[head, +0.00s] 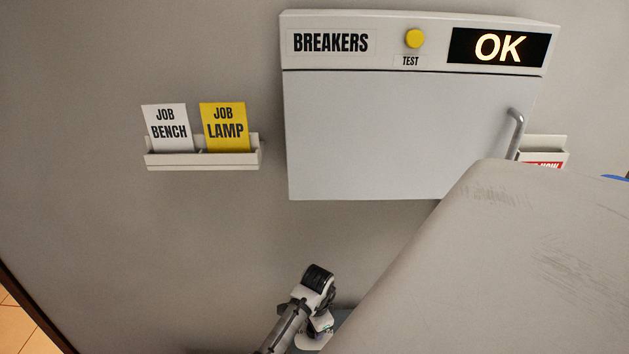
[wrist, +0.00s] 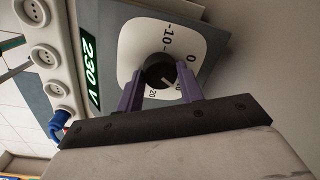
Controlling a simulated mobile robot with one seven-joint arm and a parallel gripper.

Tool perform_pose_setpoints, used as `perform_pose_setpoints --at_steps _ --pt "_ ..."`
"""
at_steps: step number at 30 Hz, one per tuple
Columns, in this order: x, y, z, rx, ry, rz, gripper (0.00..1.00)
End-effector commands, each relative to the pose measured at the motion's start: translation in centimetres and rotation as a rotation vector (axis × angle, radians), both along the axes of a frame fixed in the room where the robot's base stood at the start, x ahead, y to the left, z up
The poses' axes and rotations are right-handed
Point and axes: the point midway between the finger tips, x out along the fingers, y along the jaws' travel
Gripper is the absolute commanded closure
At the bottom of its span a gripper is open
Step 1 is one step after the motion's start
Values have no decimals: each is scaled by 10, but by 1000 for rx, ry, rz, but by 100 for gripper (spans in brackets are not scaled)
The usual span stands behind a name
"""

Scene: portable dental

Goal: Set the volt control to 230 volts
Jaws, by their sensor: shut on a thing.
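The volt control is a round black knob (wrist: 159,71) on a white dial plate (wrist: 131,37) marked with numbers such as -10, 0 and 20, in the wrist view. A green lit display (wrist: 90,73) beside it reads 230 V. My gripper (wrist: 161,88) has its purple fingers on either side of the knob and is shut on it. The knob and display are not visible there.
A breaker box (head: 400,130) with a yellow TEST button (head: 415,38) and an OK display (head: 498,46) hangs on the wall. A card holder (head: 203,160) is to its left. Several sockets (wrist: 44,56) line the panel in the wrist view, one with a blue plug (wrist: 60,121).

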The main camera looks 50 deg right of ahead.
Motion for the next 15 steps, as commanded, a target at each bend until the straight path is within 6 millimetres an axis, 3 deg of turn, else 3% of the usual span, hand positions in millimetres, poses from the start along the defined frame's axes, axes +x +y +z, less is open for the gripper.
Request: perform_pose_setpoints --at_steps 14,15 --pt "0 0 1 -2 0 -13 86" --pt "0 0 1 -2 0 -13 60"
